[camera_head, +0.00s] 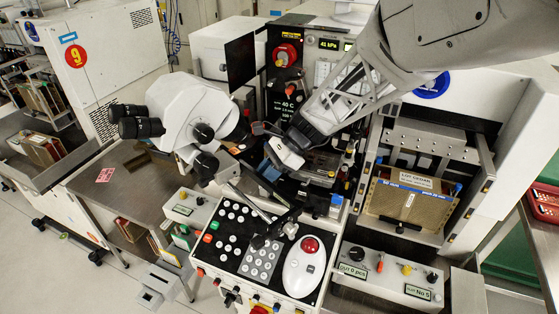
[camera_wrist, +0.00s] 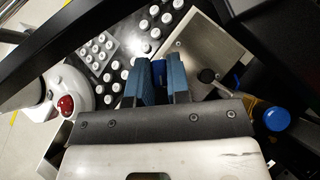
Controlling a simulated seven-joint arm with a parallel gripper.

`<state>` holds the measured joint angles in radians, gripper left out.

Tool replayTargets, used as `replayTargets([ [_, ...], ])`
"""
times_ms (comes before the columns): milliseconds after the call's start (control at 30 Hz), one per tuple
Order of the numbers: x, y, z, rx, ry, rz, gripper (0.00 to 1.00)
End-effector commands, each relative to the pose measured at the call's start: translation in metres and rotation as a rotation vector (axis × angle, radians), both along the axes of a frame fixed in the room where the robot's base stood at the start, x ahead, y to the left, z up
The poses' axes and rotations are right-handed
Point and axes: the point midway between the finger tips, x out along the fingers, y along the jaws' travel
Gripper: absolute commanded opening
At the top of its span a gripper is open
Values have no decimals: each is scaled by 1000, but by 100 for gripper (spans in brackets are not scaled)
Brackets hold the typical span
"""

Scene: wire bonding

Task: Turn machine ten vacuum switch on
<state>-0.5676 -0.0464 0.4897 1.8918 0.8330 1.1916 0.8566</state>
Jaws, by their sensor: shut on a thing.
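My gripper (camera_head: 269,169) reaches down from the upper right over the middle of the machine, behind the black keypad panel. In the wrist view its blue-grey fingers (camera_wrist: 160,80) are closed around a small darker blue piece (camera_wrist: 158,70), which looks like the lever or knob of a switch. The fingers hide most of it, and no label on it can be read. A lit display (camera_head: 328,43) at the back reads 41 kPa.
The white microscope (camera_head: 185,115) stands close left of my gripper. The keypad panel (camera_head: 240,240) and a white trackball unit (camera_head: 304,266) lie in front. A blue cap (camera_wrist: 276,118) is on the right in the wrist view. A red emergency button (camera_head: 286,54) sits behind.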

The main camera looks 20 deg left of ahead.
Motion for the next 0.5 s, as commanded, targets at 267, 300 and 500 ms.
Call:
replayTargets([
  [267, 0, 0, 0, 1, 0, -1, 43],
  [300, 0, 0, 0, 1, 0, -1, 43],
  [500, 0, 0, 1, 0, 0, -1, 43],
])
